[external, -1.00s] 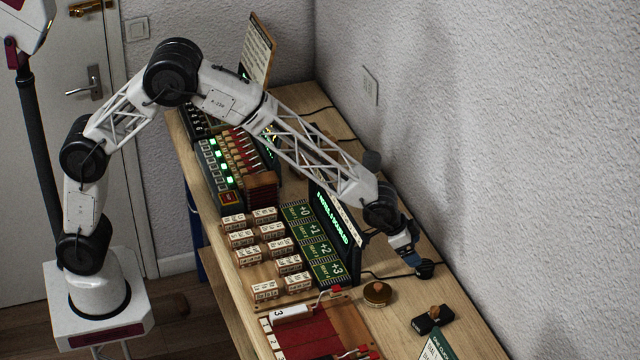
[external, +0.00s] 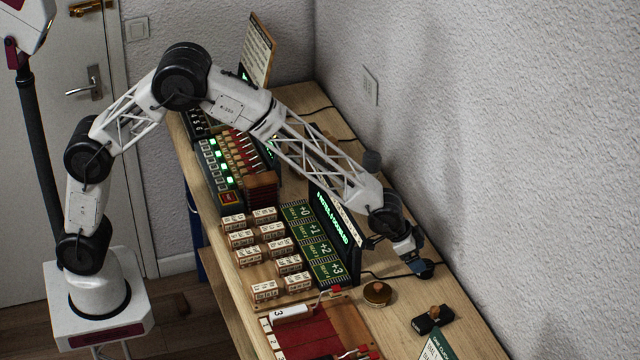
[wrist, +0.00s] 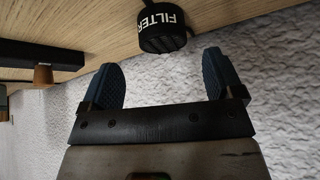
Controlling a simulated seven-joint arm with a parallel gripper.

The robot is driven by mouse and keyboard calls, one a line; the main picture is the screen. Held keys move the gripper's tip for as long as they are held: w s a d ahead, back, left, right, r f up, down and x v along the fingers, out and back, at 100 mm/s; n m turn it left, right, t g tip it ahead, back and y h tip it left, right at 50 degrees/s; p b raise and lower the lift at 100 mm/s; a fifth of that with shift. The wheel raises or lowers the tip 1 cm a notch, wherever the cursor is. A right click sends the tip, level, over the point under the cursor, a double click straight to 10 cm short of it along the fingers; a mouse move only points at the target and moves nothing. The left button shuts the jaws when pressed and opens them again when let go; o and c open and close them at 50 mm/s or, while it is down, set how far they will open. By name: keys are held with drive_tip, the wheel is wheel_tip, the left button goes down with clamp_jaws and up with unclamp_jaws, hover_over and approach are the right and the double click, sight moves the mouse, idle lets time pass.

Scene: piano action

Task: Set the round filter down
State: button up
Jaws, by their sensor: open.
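The round filter is a short black cylinder with white FILTER lettering (wrist: 162,28). In the wrist view it rests on the wooden tabletop, just beyond my fingertips. My gripper (wrist: 161,72) is open, with its two blue ribbed fingers wide apart and nothing between them. The filter appears apart from both fingers. In the external view the filter (external: 426,269) shows as a dark round shape at the wall side of the bench, right by my gripper (external: 414,263), which partly hides it.
A round wooden piece with a knob (external: 378,293) and a black block with a brown knob (external: 433,320) stand nearby on the bench (external: 400,325). A dark display panel (external: 334,228) stands beside my forearm. A cable runs to the filter's area. The wall is close on the right.

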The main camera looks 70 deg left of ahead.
drive_tip(key=shift+f, duration=0.1)
drive_tip(key=shift+x, duration=2.55)
drive_tip(key=shift+a, duration=0.1)
drive_tip(key=c, duration=1.1)
drive_tip(key=shift+r, duration=5.05)
